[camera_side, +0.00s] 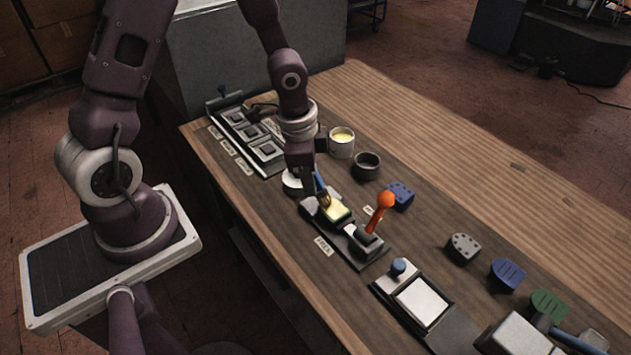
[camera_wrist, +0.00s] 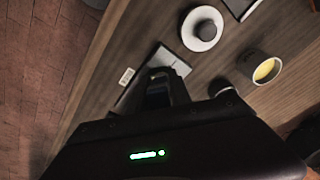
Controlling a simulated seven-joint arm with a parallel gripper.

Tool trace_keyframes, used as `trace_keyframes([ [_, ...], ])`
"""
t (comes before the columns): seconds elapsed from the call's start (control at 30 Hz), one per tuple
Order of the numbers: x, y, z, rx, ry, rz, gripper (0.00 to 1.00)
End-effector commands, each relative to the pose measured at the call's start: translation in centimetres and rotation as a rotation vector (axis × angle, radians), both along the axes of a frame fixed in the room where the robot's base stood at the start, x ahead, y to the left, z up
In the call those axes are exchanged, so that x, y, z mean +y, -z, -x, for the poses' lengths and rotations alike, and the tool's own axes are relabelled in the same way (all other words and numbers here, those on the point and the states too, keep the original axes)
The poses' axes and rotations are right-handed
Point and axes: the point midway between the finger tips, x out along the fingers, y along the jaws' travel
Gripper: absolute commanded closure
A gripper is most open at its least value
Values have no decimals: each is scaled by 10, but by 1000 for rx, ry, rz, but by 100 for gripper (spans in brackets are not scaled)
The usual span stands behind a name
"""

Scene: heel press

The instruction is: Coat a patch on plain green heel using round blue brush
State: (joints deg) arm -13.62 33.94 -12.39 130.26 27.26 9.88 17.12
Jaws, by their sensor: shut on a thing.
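My gripper (camera_side: 311,192) is shut on the round blue brush (camera_side: 320,184), which it holds tilted, bristles down. The bristles are at the top of a green-sided heel (camera_side: 346,218) with a pale yellow upper face. I cannot tell whether they touch it or hover just above. The heel sits in the dark fixture with the orange-knobbed lever (camera_side: 386,199). In the wrist view my gripper (camera_wrist: 160,86) points away from the camera, and the brush and heel are not clearly visible.
A white pot of yellow liquid (camera_side: 342,142) and a dark pot (camera_side: 367,166) stand behind the fixture. A dotted blue heel (camera_side: 401,195), a grey heel (camera_side: 463,248), a grooved blue heel (camera_side: 508,273) and a grooved green heel (camera_side: 548,305) lie to the right. A white pad (camera_side: 421,301) is nearer the front.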

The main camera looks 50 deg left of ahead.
Motion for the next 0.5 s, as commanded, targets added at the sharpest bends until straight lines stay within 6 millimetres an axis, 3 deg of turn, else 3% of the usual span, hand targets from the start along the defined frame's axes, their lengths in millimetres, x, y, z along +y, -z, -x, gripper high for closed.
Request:
trace_keyframes([
  [0.17,10,-1,-1,-1,0,0,100],
  [0.27,10,-25,-1,-6,-1,-1,100],
  [0.5,10,-45,0,-3,0,-2,100],
])
